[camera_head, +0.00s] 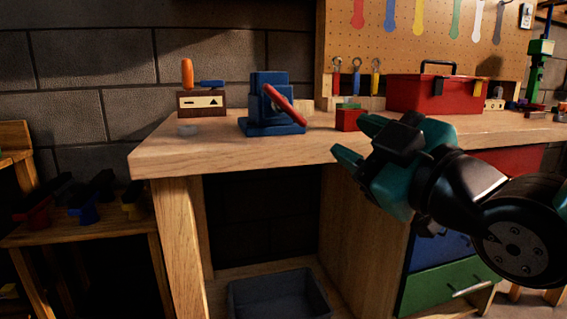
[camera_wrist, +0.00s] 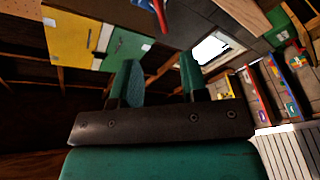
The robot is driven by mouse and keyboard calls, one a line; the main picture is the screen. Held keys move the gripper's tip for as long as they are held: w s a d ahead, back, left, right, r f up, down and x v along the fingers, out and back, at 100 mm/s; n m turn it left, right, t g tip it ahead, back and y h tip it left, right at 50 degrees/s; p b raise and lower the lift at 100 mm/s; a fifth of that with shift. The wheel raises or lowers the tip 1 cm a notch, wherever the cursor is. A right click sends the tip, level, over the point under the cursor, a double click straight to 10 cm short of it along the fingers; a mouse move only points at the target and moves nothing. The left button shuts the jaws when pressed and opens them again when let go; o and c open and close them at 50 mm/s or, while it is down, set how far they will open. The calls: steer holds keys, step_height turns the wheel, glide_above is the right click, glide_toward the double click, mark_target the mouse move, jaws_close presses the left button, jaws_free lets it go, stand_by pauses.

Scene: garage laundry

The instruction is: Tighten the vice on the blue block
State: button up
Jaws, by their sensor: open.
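The blue vice (camera_head: 272,126) stands on the wooden workbench, left of centre in the head view. Its red handle (camera_head: 285,105) slants down to the right across its front. I cannot tell a separate blue block from the blue body of the vice, nor how tightly the jaws are closed. My gripper (camera_head: 358,140) is open and empty, in front of the bench edge and to the right of the vice, apart from it. Its two green fingers also show spread in the wrist view (camera_wrist: 158,76). That view does not clearly show the vice.
A red block (camera_head: 347,120) sits right of the vice, near my fingers. A red toolbox (camera_head: 433,96) stands farther right. A wooden block with orange- and blue-handled tools (camera_head: 202,101) is left of the vice. The workbench (camera_head: 220,149) front is clear; a dark bin (camera_head: 280,299) sits below.

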mark_target(287, 103)
steer(key=shift+n+t+y, duration=0.5)
steer(key=shift+n, duration=0.1)
steer(key=p+x, duration=0.4)
steer(key=x, duration=0.1)
steer(key=p+x, duration=1)
steer(key=shift+s+a+f, duration=0.1)
steer(key=shift+a+f, duration=0.1)
steer(key=shift+a, duration=0.05)
steer(key=shift+w+a+p, duration=0.5)
steer(key=shift+w+p, duration=0.25)
steer(key=shift+p, duration=0.05)
steer(key=shift+c, duration=0.4)
jaws_close()
